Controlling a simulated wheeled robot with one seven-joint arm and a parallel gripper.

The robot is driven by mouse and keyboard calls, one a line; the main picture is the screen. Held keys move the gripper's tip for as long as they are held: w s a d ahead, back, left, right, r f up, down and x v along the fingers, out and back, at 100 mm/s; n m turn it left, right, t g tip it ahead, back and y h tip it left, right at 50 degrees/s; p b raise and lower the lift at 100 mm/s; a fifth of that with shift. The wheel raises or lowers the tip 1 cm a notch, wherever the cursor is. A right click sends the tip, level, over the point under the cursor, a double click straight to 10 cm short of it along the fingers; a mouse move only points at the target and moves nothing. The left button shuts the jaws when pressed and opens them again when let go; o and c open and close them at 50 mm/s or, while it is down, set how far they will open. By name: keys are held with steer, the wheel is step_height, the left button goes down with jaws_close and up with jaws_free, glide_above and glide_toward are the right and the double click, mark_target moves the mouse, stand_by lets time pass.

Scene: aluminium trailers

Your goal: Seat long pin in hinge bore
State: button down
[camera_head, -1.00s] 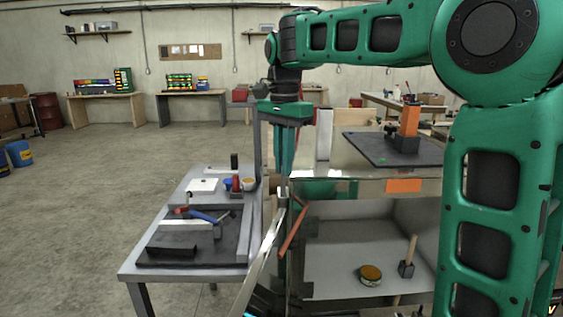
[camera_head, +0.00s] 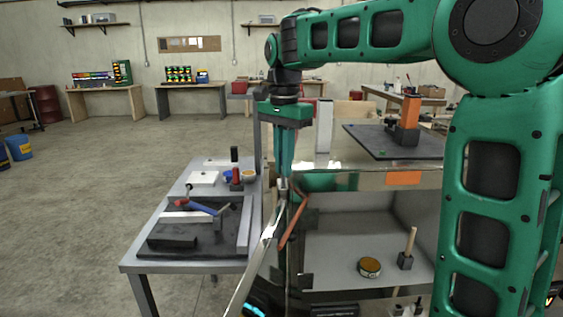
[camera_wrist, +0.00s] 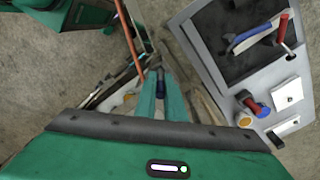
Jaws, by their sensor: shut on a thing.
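My gripper (camera_head: 283,180) points straight down in the head view, beside the left edge of the trailer-like bench. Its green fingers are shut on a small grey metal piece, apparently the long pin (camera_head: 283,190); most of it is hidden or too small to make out. In the wrist view the fingertips (camera_wrist: 162,78) close together over dark metal parts. Just below in the head view are a shiny slanted metal strip (camera_head: 262,252) and a reddish-brown bar (camera_head: 293,226). The hinge bore cannot be made out, so I cannot tell whether the pin touches it.
At right, a dark mat (camera_head: 365,140) bears an orange-and-black tool (camera_head: 410,115). A round tin (camera_head: 369,267) sits on the lower shelf.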

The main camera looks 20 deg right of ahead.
steer(key=shift+f, duration=0.5)
steer(key=c, duration=1.8)
jaws_free()
steer(key=shift+o, duration=0.2)
steer(key=shift+r, duration=0.1)
step_height(320, 180, up, 5)
steer(key=shift+a+r, duration=0.1)
steer(key=shift+w+r, duration=0.1)
steer(key=shift+r, duration=2.5)
